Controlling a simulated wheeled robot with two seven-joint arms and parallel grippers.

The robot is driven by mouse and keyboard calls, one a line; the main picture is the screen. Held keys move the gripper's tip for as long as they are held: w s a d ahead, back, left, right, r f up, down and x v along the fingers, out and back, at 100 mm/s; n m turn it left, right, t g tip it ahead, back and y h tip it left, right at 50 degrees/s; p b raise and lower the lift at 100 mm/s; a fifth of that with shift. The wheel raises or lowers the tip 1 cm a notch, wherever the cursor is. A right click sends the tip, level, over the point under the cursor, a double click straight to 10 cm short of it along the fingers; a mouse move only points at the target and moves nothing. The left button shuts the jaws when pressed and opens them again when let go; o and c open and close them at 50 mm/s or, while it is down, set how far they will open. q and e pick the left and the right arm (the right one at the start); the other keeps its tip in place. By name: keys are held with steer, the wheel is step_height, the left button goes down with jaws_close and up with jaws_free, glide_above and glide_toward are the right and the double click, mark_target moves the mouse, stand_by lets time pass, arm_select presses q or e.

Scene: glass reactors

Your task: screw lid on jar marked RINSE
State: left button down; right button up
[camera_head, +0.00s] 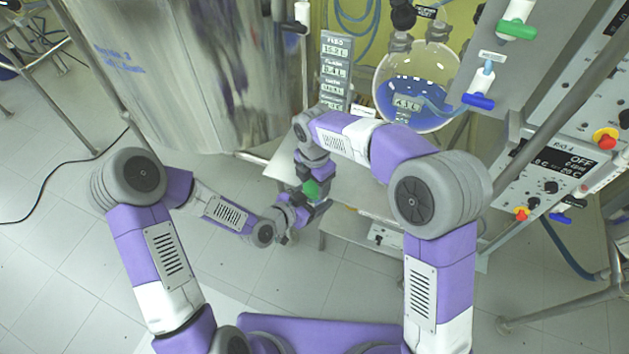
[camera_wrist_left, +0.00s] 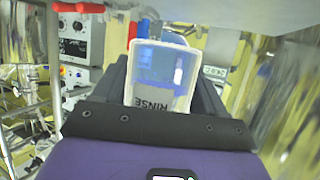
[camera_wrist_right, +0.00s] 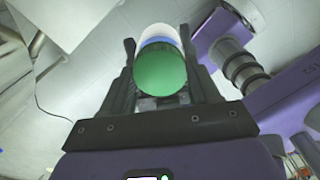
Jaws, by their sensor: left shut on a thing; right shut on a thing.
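The green lid (camera_head: 312,188) is between the fingers of my right gripper (camera_head: 308,192) in the head view. In the right wrist view the lid (camera_wrist_right: 161,70) shows as a round green disc, with the pale and blue jar (camera_wrist_right: 160,34) directly behind it. My left gripper (camera_wrist_left: 160,85) is shut on the jar marked RINSE (camera_wrist_left: 160,75), a clear jar with blue content and a dark label. In the head view my left gripper (camera_head: 290,212) is close below the right one, and the jar is mostly hidden. Whether the lid touches the jar's rim cannot be told.
A small bench (camera_head: 360,232) stands behind the grippers. A round glass reactor (camera_head: 415,85) with blue liquid and a stack of value signs (camera_head: 336,70) are above it. A control box (camera_head: 555,170) is at the right. Open tiled floor lies at the left.

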steer(key=m, duration=0.6)
steer(key=o, duration=1.2)
steer(key=shift+c, duration=0.2)
steer(key=shift+r, duration=2.25)
steer(key=shift+c, duration=0.4)
